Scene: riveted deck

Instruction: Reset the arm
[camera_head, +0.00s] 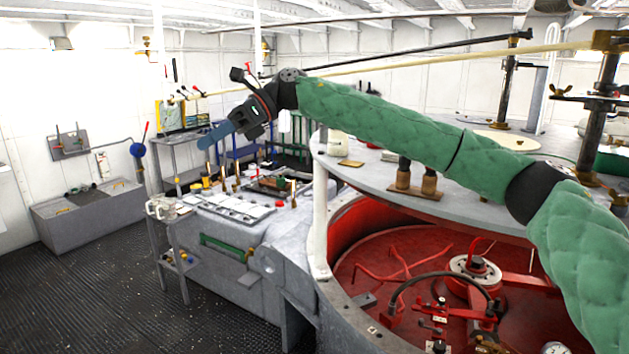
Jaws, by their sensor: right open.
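My right arm comes in from the right in a green quilted sleeve and stretches across the picture to the upper left. My right gripper (207,141) is at its end, with a dark body and blue-grey fingers pointing left and slightly down. It is open, and no object shows between its fingers. It appears in front of the grey workbench and the rear wall area, seemingly in the air. My left gripper is not in view.
A grey bench (225,207) with tools and small items stands below the gripper. A round grey-topped machine (362,178) with a red interior (365,255) fills the right. A low grey cabinet (88,218) stands at the left wall. The dark riveted floor (120,285) is clear at lower left.

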